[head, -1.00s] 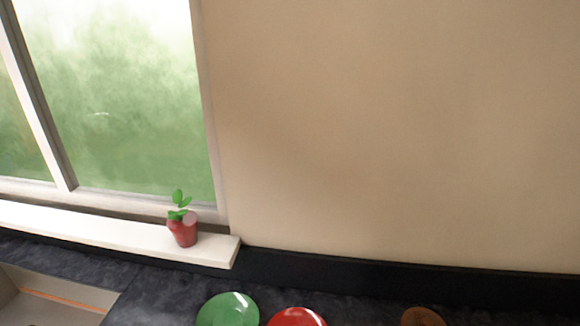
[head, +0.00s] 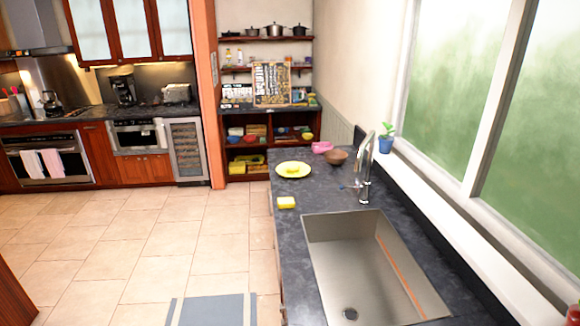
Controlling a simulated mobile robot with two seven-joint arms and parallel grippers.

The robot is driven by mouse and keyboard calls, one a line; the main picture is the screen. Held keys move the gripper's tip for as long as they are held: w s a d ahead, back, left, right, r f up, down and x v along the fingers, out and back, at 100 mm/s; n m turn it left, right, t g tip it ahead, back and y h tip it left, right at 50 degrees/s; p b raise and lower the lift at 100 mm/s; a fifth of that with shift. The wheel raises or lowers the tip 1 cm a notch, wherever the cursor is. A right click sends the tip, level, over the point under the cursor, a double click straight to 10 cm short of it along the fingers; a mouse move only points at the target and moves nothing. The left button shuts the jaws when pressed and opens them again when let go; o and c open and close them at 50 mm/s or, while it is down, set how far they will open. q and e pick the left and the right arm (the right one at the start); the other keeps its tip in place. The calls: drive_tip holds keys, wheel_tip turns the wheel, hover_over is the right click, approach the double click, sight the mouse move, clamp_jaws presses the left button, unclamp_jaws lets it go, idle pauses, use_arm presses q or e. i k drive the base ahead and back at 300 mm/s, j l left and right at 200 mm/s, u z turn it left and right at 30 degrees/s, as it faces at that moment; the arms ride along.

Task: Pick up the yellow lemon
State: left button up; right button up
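I cannot make out a lemon for certain. A yellow-green plate (head: 281,171) lies on the dark counter beyond the sink, with a small yellow patch (head: 293,168) at its middle that may be a lemon or part of the plate. A small yellow block (head: 286,202), like a sponge, lies nearer, by the counter's left edge. Neither of my grippers shows in the head view.
The counter holds a steel sink (head: 372,262) with a tall faucet (head: 367,168), a brown bowl (head: 336,158) and a pink item (head: 322,147). Open tiled floor (head: 130,240) lies left of it. An oven (head: 50,158) and a microwave (head: 137,136) stand far left.

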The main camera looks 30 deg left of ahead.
sight(291, 168)
drive_tip(key=u, duration=0.8)
drive_tip(key=i, duration=0.05)
